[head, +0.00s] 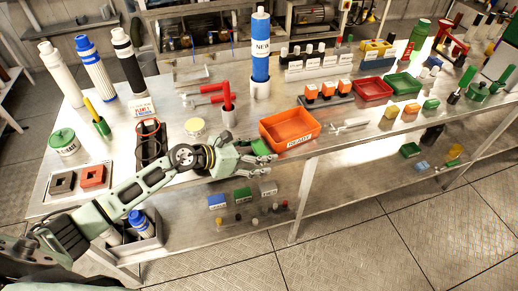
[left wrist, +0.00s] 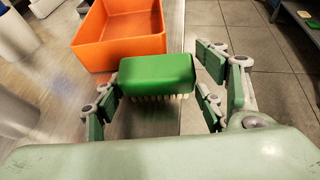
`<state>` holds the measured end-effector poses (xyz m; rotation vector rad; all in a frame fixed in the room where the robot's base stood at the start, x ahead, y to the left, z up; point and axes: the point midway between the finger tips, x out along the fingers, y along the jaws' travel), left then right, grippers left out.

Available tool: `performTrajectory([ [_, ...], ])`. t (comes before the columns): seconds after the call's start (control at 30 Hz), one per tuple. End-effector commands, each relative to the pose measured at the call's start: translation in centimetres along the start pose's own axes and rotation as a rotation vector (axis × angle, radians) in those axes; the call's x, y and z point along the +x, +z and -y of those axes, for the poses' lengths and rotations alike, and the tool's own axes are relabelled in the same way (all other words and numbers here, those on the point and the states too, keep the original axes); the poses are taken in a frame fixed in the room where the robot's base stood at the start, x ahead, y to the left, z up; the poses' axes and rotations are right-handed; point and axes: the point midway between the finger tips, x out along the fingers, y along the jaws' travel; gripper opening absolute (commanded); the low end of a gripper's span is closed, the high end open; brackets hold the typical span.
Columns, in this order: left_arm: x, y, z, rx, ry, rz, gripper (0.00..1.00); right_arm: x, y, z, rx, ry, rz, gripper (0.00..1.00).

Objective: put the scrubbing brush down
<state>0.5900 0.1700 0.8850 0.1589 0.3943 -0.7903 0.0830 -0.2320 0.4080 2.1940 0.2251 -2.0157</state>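The scrubbing brush (left wrist: 157,75) has a green block back and a row of pale bristles along its lower side. In the head view the brush (head: 262,147) shows at the tip of my left gripper (head: 257,155), by the front edge of the table, just left of the orange READY tray (head: 270,140). I cannot tell whether its bristles touch the tabletop. My right gripper is not in view.
A tall blue NEW cartridge (head: 260,50) stands farther back. A lower shelf holds small blocks.

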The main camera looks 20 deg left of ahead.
Motion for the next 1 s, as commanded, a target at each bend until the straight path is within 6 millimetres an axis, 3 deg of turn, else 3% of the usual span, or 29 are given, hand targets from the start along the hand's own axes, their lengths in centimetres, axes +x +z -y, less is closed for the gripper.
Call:
performTrajectory([
  [0.1, -0.1, 0.8, -0.3, 0.004, 0.006, 0.013, 0.76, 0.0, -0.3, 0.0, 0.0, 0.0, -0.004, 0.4],
  [0.5, 0.2, 0.5, -0.4, 0.003, 0.009, 0.02, 0.76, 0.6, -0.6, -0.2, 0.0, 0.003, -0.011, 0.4],
  [1.0, -7.0, 0.6, -0.1, 0.004, 0.01, 0.02, 0.76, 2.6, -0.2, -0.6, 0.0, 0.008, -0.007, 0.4],
])
